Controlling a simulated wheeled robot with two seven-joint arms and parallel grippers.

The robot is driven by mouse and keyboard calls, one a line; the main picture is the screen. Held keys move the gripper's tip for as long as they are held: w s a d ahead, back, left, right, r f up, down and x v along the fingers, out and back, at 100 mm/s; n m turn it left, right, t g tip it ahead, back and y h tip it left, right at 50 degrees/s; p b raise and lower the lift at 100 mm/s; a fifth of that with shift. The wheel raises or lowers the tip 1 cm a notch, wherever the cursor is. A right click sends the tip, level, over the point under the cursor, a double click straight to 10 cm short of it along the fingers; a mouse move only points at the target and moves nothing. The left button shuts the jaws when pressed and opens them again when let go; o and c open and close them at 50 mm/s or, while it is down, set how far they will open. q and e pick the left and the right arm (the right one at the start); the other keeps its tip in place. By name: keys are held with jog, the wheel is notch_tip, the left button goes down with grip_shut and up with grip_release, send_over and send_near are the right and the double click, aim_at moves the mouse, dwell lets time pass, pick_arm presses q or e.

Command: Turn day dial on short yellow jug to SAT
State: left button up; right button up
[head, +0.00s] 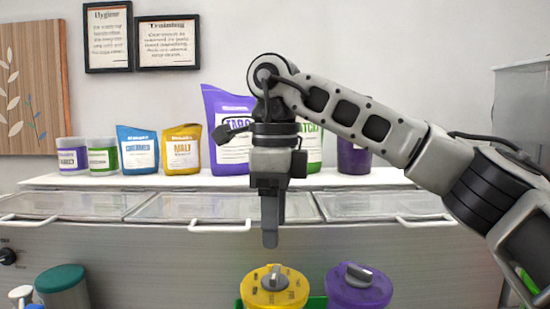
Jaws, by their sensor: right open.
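A short yellow jug (262,299) stands at the bottom centre of the head view, cut off by the lower edge. Its yellow lid carries a grey day dial (275,279) with dark lettering around it, too small to read for certain. My right gripper (270,238) points straight down above the yellow jug, apart from the dial. Its fingers are seen nearly edge-on and hold nothing visible; it is open. My left gripper is not in the view.
A purple jug (357,290) with a grey dial stands close on the right of the yellow jug. A dark green lidded container (61,280) is at lower left. Behind are clear-lidded bins with white handles (219,228) and a white shelf with bags, including a yellow malt bag (181,150).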

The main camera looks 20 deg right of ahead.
notch_tip(320, 180, up, 8)
jog(key=shift+r, duration=0.15)
